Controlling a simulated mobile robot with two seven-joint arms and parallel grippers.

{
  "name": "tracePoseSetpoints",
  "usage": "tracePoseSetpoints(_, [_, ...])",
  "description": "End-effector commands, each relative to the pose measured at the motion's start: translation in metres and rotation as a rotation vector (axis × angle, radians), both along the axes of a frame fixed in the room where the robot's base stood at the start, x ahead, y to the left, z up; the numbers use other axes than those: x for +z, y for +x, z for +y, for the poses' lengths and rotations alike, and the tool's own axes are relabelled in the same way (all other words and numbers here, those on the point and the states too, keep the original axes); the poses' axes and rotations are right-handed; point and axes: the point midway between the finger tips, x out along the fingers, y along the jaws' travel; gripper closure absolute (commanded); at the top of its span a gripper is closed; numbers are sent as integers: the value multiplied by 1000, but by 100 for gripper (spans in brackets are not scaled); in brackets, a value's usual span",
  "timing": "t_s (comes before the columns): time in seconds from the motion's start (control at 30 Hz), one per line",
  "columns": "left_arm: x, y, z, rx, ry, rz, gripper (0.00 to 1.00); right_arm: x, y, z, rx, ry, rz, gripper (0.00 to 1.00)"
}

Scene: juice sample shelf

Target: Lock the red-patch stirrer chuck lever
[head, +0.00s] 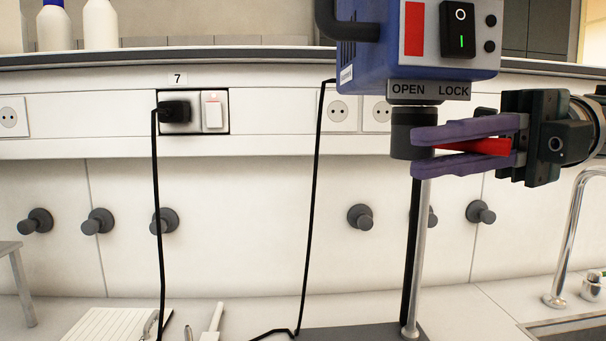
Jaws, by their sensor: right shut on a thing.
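The stirrer (365,62) is a blue box with a grey front at the upper right. A red patch (414,28) and a black rocker switch (459,28) are on its front. A plate marked OPEN and LOCK (428,90) is below. Under it is the dark chuck (403,132), with a metal shaft (421,230) going down from it. The red chuck lever (484,146) points right, below the LOCK end of the plate. My right gripper (420,152) comes from the right, its purple fingers above and below the lever, shut on it. My left gripper is not in view.
A black cable runs from the stirrer to the bench. Another plug sits in socket 7 (176,110), beside a switch (213,112). A tap (570,240) and sink are at the right. A notepad (112,324) and pens lie at the lower left. Bottles (100,25) stand on the upper shelf.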

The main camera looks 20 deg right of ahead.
Motion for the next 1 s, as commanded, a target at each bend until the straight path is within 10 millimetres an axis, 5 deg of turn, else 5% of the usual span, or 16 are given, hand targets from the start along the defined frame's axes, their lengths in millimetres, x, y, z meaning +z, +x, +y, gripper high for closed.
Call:
tracePoseSetpoints(0.5, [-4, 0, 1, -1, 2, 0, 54, 0, -2, -4, 10, 0, 1, 100])
tracePoseSetpoints(0.53, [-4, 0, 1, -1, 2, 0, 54, 0, -2, -4, 10, 0, 1, 82])
tracePoseSetpoints(0.77, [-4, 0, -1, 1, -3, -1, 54, 0, -2, -4, 10, 0, 1, 56])
tracePoseSetpoints(1.0, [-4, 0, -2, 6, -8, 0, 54, 0, -2, -4, 10, 0, 0, 55])
